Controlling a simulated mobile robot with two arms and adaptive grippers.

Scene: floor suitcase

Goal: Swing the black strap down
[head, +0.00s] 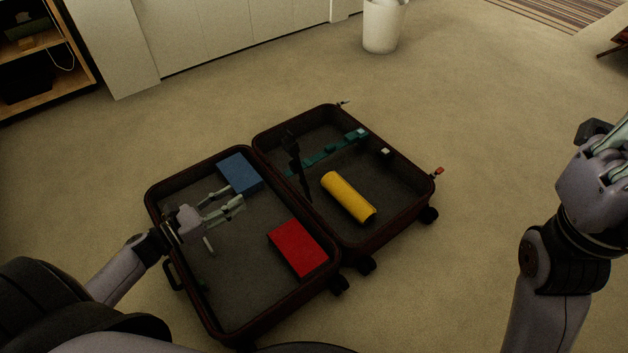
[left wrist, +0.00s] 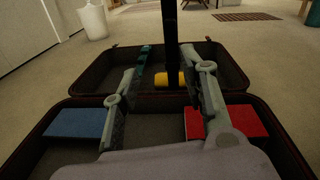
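The black strap (head: 299,170) stands up near the hinge line of the open suitcase (head: 205,318). In the left wrist view the black strap (left wrist: 172,45) rises straight up between my finger tips in the picture, beyond them. My left gripper (head: 241,203) is over the suitcase's left half, fingers pointing right toward the strap and apart from it. Its fingers (left wrist: 160,88) are spread, with nothing held between them. My right gripper (head: 596,135) is at the right edge of the head view, away from the suitcase; its finger opening is unclear.
A blue box (head: 240,173) and a red box (head: 298,248) lie in the left half. A yellow cylinder (head: 348,196) and a teal strap (head: 330,153) lie in the right half. A white bin (head: 382,27) stands behind. The carpet around is clear.

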